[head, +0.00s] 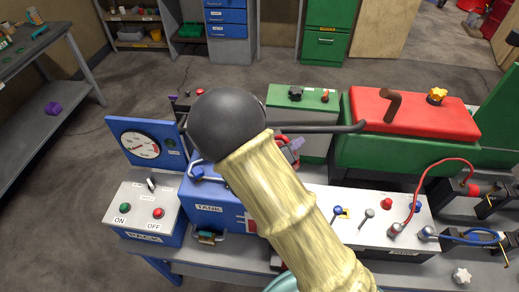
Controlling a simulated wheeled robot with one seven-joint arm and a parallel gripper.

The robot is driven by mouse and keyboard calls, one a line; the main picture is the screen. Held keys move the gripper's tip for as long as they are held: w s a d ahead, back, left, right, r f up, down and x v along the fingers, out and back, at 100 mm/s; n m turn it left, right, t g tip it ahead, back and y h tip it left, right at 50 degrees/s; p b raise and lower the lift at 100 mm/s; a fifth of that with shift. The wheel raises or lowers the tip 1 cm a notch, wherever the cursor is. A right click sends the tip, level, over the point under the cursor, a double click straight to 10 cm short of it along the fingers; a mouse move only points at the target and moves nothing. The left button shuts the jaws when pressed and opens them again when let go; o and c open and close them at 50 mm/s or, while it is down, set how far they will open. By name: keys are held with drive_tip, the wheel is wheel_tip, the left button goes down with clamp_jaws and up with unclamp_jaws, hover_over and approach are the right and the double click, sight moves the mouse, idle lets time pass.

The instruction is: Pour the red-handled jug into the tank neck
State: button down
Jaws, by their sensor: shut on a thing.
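The blue tank (207,209), labelled TANK, stands on the bench left of centre. My arm covers much of its right side, and I cannot make out its neck. A curved red piece (282,140), which looks like the jug's red handle, shows at the right edge of my arm. My gripper (293,149) shows only as a small greyish part beside this red piece and is shut on it. The jug's body is hidden behind my arm, so I cannot tell its tilt or its distance from the neck.
A pressure gauge (140,147) and a switch box (142,205) stand left of the tank. A white panel with levers (370,215) and a green machine with a red top (415,114) stand to the right. A grey side bench (40,110) is at far left, with open floor beyond.

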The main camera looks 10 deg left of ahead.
drive_tip(key=shift+a, duration=0.15)
drive_tip(key=shift+w, duration=0.1)
idle(0.7)
drive_tip(key=shift+w+a+n+p, duration=0.15)
drive_tip(key=shift+a+n+p, duration=0.05)
drive_tip(key=shift+n+p, duration=0.4)
idle(1.0)
drive_tip(key=shift+s+d+f+m+b, duration=0.3)
drive_tip(key=shift+m+b, duration=0.3)
drive_tip(key=shift+b, duration=0.4)
drive_tip(key=d+m+b, duration=0.1)
drive_tip(key=b, duration=0.1)
drive_tip(key=s+f+m+b, duration=0.1)
drive_tip(key=b, duration=0.2)
drive_tip(key=shift+s+d+m+t, duration=0.2)
drive_tip(key=shift+d+m+t, duration=0.2)
drive_tip(key=shift+s+d+y+b, duration=0.2)
drive_tip(key=shift+d+y+b, duration=0.1)
drive_tip(key=shift+b, duration=0.1)
drive_tip(key=shift+r+m, duration=0.3)
drive_tip(key=shift+d+f, duration=0.1)
drive_tip(key=shift+f, duration=0.05)
